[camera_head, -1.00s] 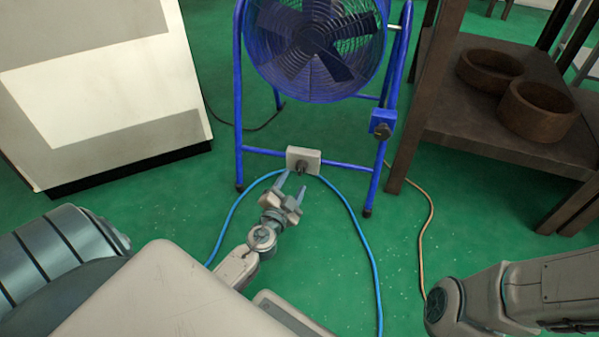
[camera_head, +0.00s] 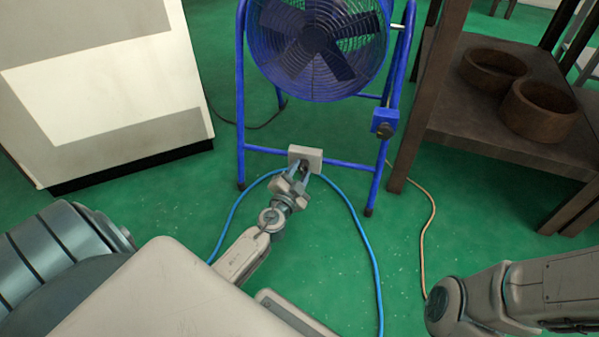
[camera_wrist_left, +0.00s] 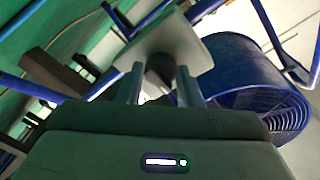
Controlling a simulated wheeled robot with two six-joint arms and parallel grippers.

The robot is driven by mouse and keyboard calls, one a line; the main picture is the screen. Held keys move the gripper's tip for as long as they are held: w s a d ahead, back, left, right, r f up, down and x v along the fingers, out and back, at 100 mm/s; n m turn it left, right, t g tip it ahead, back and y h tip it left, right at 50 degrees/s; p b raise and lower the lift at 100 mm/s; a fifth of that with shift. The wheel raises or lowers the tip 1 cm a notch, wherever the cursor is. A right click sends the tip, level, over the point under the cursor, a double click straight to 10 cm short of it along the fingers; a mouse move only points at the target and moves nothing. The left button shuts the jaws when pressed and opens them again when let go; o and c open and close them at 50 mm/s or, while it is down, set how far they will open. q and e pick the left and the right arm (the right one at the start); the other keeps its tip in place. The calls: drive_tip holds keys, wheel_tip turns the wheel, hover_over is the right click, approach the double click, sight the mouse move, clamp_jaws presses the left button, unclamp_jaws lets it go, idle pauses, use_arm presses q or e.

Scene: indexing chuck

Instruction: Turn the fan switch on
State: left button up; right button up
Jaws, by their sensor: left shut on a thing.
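The blue drum fan (camera_head: 315,45) stands ahead on a blue tube frame; it also shows in the left wrist view (camera_wrist_left: 240,65). A pale switch box (camera_head: 306,153) is mounted on the frame's lower crossbar. In the left wrist view the box's pale plate (camera_wrist_left: 172,45) faces my gripper, with a dark knob (camera_wrist_left: 160,70) at its middle. My left gripper (camera_head: 304,172) is at the box, its fingers shut on the dark knob, one on each side. The knob is mostly hidden in the head view. My right gripper is not in view.
A blue box with a dark knob (camera_head: 383,126) sits on the frame's right leg. A blue cable (camera_head: 368,240) loops over the green floor. A wooden shelf with brown bowls (camera_head: 538,108) stands at right, a white cabinet (camera_head: 95,85) at left.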

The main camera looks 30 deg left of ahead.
use_arm(q)
drive_tip(key=m+p, duration=0.1)
drive_tip(key=m, duration=0.2)
drive_tip(key=shift+r+p, duration=0.2)
drive_tip(key=shift+p, duration=0.2)
drive_tip(key=m+g+p, duration=0.1)
drive_tip(key=m+p, duration=0.1)
drive_tip(key=m, duration=0.1)
drive_tip(key=shift+r, duration=0.1)
drive_tip(key=m+p, duration=0.1)
drive_tip(key=m, duration=0.1)
drive_tip(key=shift+m, duration=0.3)
drive_tip(key=shift+d+m+y+p, duration=0.1)
drive_tip(key=shift+m+y+p, duration=0.2)
drive_tip(key=shift+m+p, duration=0.7)
drive_tip(key=shift+m+g, duration=0.3)
drive_tip(key=shift+m, duration=0.1)
drive_tip(key=o, duration=0.9)
drive_tip(key=shift+o, duration=0.2)
